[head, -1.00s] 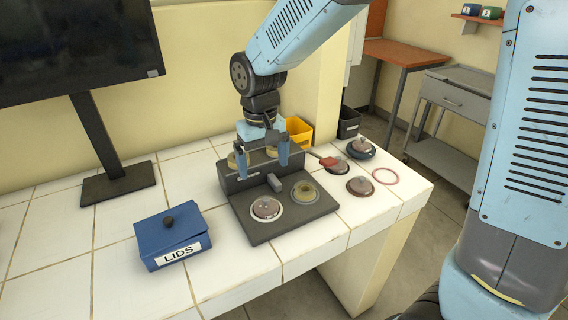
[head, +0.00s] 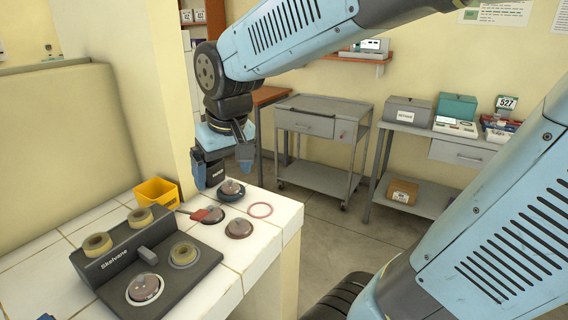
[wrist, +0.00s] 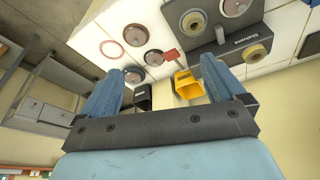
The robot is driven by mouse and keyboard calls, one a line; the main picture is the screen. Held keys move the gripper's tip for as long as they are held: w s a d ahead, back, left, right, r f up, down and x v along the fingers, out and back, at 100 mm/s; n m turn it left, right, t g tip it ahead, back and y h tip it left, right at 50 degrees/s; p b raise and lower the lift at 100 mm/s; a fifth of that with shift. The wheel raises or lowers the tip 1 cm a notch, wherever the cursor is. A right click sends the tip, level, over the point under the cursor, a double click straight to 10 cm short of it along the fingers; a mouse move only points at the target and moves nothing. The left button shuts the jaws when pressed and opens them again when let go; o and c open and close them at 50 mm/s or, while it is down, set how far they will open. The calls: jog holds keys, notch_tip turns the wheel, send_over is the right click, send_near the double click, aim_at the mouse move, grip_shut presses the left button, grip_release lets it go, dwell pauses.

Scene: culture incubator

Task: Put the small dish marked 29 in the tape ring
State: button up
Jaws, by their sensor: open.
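Several small round dishes with reddish-brown contents are near the counter's right end: a dark-based one (head: 231,190) at the back, one (head: 207,214) beside a red paddle, and one (head: 239,228) in front. I cannot read a 29 on any. A thin pink ring (head: 260,210), seemingly the tape ring, lies flat and empty on the tiles to their right; it also shows in the wrist view (wrist: 111,49). My gripper (head: 222,166) is open and empty above the back dish, fingers pointing down. In the wrist view my gripper's fingers (wrist: 160,82) are wide apart with nothing between.
A dark Skelvane device (head: 120,255) with yellowish rolls and another dish (head: 144,289) stands at the left. A yellow bin (head: 157,193) is behind it, and a red paddle (head: 198,214) lies by the dishes. The counter's right edge is close to the ring. A grey cart stands beyond.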

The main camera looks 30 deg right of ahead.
jog(key=s+d+r+m+t, duration=0.2)
jog(key=s+d, duration=0.5)
jog(key=d, duration=0.2)
jog(key=shift+s+d+r+h, duration=0.2)
jog(key=shift+s+r+h, duration=0.05)
jog(key=shift+s+h, duration=0.15)
jog(key=shift+s, duration=0.1)
jog(key=shift+c, duration=0.4)
dwell(1.3)
